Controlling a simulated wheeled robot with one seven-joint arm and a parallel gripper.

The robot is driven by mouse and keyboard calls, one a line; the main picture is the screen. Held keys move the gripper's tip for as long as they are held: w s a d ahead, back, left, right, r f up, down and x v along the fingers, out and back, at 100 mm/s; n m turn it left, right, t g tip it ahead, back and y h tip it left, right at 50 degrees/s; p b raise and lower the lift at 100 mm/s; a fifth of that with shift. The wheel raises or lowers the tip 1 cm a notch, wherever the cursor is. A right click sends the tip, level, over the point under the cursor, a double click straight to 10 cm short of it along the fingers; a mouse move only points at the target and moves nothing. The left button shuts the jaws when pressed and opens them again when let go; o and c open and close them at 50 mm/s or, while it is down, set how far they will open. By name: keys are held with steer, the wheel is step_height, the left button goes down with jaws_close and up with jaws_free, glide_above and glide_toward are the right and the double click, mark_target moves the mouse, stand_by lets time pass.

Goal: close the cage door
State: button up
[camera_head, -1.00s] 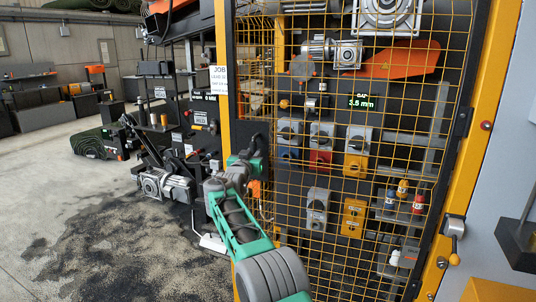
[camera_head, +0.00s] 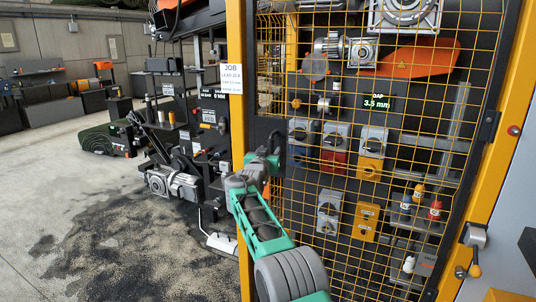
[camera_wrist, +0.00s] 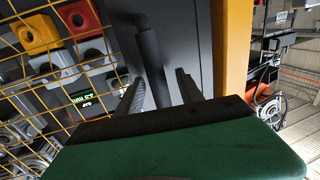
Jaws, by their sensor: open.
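The cage door (camera_head: 390,105) is a yellow wire mesh in a dark frame, filling the right half of the head view. Its mesh also shows at the left of the wrist view (camera_wrist: 92,62). A black bar handle (camera_wrist: 149,50) stands on the dark panel at the door's edge. My gripper (camera_head: 273,152) is at that handle, near the left yellow post. In the wrist view my gripper (camera_wrist: 160,78) has its fingers apart, with the handle's lower part seen between them. I cannot tell whether they touch it, or how far the door stands from its frame.
A yellow post (camera_head: 236,100) stands left of the door, and another (camera_head: 500,160) right of it with a latch (camera_head: 473,240). Switches, motors and an orange guard (camera_head: 405,60) sit behind the mesh. Machinery (camera_head: 175,180) stands left; stained floor (camera_head: 70,225) is open there.

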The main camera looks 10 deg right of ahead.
steer(key=b+v, duration=0.2)
steer(key=v, duration=0.5)
steer(key=shift+s+a, duration=0.15)
steer(key=shift+s, duration=0.15)
steer(key=s+f+n+g+y+p, duration=0.1)
steer(key=s+f+g, duration=0.3)
steer(key=s, duration=1.2)
steer(key=s+f+n+g+y+p, duration=0.2)
steer(key=s+f+g+y+p, duration=0.2)
steer(key=s, duration=1.2)
steer(key=s+f+n+g+y+p, duration=0.2)
steer(key=s+f+g, duration=0.3)
steer(key=s, duration=1.1)
steer(key=shift+s+a+f+p, duration=0.15)
steer(key=shift+s+f+p, duration=0.2)
steer(key=shift+f+p, duration=0.35)
steer(key=shift+f, duration=0.15)
